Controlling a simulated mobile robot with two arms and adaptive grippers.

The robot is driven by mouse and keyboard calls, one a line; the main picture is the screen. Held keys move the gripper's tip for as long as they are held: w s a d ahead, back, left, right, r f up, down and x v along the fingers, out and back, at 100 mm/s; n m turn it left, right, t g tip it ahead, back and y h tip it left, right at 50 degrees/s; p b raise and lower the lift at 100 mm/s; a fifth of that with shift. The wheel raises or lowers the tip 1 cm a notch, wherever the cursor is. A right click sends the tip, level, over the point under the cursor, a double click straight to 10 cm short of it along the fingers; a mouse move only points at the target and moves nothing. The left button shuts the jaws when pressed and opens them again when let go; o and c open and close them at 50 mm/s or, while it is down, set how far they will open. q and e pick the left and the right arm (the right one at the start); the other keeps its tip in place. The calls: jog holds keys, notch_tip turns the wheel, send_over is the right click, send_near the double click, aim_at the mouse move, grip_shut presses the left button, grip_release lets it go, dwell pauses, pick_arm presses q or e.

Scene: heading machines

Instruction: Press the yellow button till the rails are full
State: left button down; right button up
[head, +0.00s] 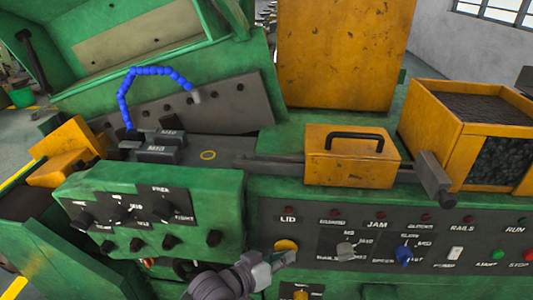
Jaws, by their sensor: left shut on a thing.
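The yellow button (286,245) is on the dark control panel of the green machine, below the LID label. My left gripper (285,258) comes up from the bottom and is shut at the button, its tips covering the lower part of it. The picture does not show clearly how the fingers sit on it or how deep the button is pressed. The RAILS lamp (468,218) is a dark red dot on the panel. A grey rail bar (275,160) runs behind a yellow box; its contents cannot be made out. My right gripper is not in view.
The panel also holds a blue knob (404,254), a grey knob (346,250), a white switch (455,253), a green button (498,254) and a red button (529,255). A yellow bin (450,125) of dark small parts stands at right. A blue hose (125,95) arches at left.

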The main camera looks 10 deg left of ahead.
pick_arm(q)
jog(key=s+p, duration=0.1)
jog(key=s, duration=0.1)
jog(key=s+p, duration=0.2)
jog(key=shift+s+a+r, duration=0.15)
jog(key=shift+s+r, duration=0.05)
dwell(0.6)
jog(key=s+a+f+g+y+b, duration=0.15)
jog(key=a+f, duration=0.35)
jog(key=f, duration=0.5)
jog(key=s+a+f+n+y, duration=0.1)
jog(key=s+a+f+y, duration=0.2)
jog(key=f, duration=0.7)
jog(key=s+a+f+g+y+b, duration=0.1)
jog(key=a+f+y, duration=0.1)
jog(key=a+f, duration=0.6)
jog(key=s+a+f+g+y+b, duration=0.1)
jog(key=s+a+f+g+y, duration=0.2)
jog(key=s+f, duration=1.05)
jog(key=s+a+f+g, duration=0.1)
jog(key=s+f, duration=0.2)
jog(key=s, duration=0.3)
jog(key=s+a+f+g, duration=0.1)
jog(key=s+f, duration=0.1)
jog(key=s, duration=0.4)
jog(key=s+a+f+g+b, duration=0.1)
jog(key=s+f+g, duration=0.1)
jog(key=s, duration=0.5)
jog(key=shift+a+f, duration=0.3)
jog(key=shift+f, duration=0.55)
